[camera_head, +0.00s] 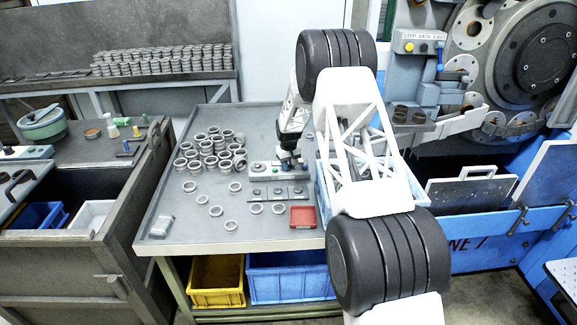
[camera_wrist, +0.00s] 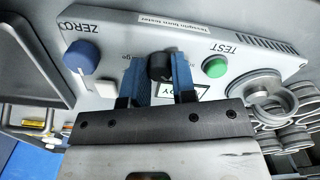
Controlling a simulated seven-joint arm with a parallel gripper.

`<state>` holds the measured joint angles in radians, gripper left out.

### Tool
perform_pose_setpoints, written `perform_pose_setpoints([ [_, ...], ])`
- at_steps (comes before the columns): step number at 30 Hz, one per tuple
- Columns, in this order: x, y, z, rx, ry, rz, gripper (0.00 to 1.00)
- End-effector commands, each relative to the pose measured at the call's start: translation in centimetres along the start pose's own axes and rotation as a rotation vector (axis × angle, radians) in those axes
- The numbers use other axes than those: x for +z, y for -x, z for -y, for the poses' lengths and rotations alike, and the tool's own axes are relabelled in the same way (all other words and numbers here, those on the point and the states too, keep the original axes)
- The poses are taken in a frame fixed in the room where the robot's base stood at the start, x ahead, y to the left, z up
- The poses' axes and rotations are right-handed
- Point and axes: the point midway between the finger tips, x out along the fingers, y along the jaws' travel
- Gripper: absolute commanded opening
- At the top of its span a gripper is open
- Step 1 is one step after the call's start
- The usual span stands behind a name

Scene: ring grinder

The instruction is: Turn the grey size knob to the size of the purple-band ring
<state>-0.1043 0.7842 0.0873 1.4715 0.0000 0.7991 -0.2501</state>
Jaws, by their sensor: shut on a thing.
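The tester panel (camera_wrist: 125,35) fills the wrist view; it also shows on the table in the head view (camera_head: 258,180). A dark grey knob (camera_wrist: 160,66) sits mid-panel, between the blue ZERO knob (camera_wrist: 80,55) and the green TEST button (camera_wrist: 215,67). My gripper (camera_wrist: 161,80) has its two blue fingers closed on the sides of the dark knob. Its size marks are mostly hidden by the fingers. In the head view my gripper (camera_head: 288,157) is down at the panel. I cannot pick out a purple band on any ring.
Several rings (camera_head: 210,150) are heaped left of the panel, with loose ones in front. A slotted plate (camera_head: 263,194) and a red tray (camera_head: 303,216) lie before it. The table's left front is mostly clear.

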Motion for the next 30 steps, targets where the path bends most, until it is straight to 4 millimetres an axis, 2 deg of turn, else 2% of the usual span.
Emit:
perform_pose_setpoints([
  [30, -0.05, 0.07, -0.08, 0.000, -0.834, -0.002, 0.01],
])
